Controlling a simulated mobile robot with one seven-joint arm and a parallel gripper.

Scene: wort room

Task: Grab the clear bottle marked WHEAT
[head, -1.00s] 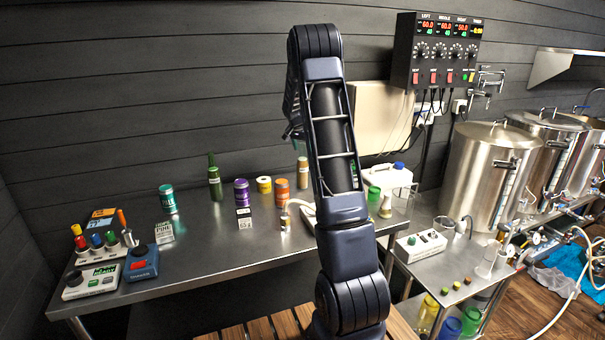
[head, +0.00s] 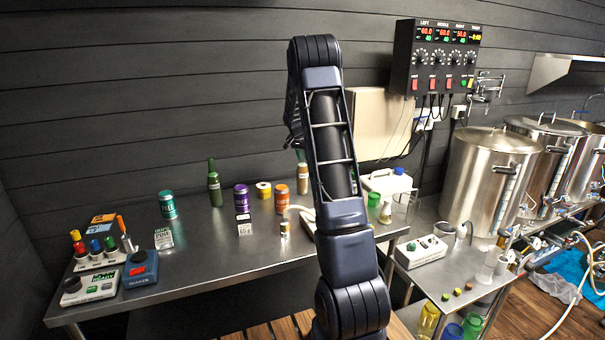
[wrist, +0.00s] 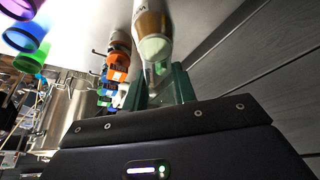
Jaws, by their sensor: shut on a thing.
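A bottle with an amber-brown label (wrist: 152,22) fills the top middle of the wrist view. Its narrower end (wrist: 158,72) is clear. My gripper (wrist: 162,86), with green fingers, is shut on that end. The lettering is too blurred and cut off to read as WHEAT. In the head view a bottle with a brown label (head: 302,174) shows beside my arm, upright near the back of the steel table (head: 200,262). I cannot tell whether the bottle touches the table.
A green bottle (head: 213,184), a purple can (head: 241,199), an orange can (head: 282,198) and a teal can (head: 168,205) stand along the table. The table's front middle is clear. The dark wall is close behind.

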